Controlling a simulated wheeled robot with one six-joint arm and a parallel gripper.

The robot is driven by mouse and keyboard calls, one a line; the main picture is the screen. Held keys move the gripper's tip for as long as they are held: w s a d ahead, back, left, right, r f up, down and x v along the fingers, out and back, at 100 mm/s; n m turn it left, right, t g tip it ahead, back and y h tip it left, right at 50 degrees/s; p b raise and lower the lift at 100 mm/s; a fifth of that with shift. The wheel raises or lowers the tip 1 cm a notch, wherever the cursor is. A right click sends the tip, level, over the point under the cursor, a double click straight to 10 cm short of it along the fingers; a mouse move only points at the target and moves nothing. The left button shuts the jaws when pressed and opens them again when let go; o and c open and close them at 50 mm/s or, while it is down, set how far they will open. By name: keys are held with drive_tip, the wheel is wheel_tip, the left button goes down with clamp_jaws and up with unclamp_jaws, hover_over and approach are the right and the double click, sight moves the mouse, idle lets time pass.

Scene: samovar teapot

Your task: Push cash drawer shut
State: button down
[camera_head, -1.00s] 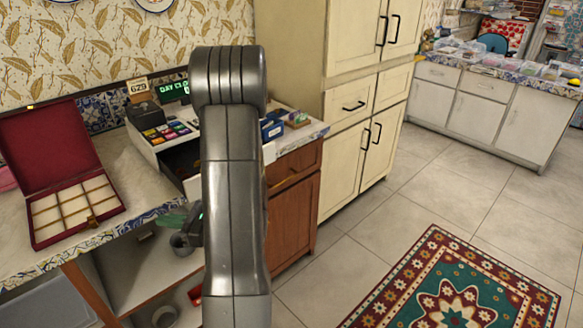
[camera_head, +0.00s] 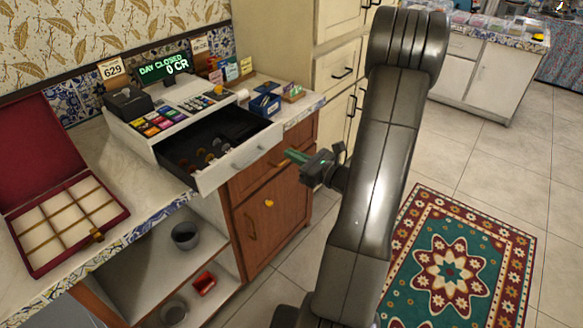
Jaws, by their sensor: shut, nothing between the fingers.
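The cash register (camera_head: 165,118) stands on the counter, with coloured keys and a green display reading "DAY CLOSED 0 CR". Its cash drawer (camera_head: 240,160) is pulled out well past the counter's front edge. The drawer has a white front with a small handle, and several coins lie in its dark inside. My gripper (camera_head: 292,156) is shut and empty. In the picture it is just right of the drawer front, with a visible gap between them. My arm rises at the right of the view and hides part of the floor and cabinets.
An open red box (camera_head: 75,225) with empty compartments lies on the counter at left. Below are open shelves with grey cups (camera_head: 186,236) and a red item (camera_head: 204,284). A brown cabinet (camera_head: 272,205) stands under the drawer. A patterned rug (camera_head: 455,265) covers the floor at right.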

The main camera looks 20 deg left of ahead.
sight(240, 131)
drive_tip(key=x, duration=0.6)
drive_tip(key=shift+w+a+p, duration=0.1)
drive_tip(key=shift+a+p, duration=0.05)
drive_tip(key=shift+p, duration=0.2)
drive_tip(key=b+x, duration=0.2)
drive_tip(key=x, duration=1.3)
drive_tip(key=shift+b, duration=0.4)
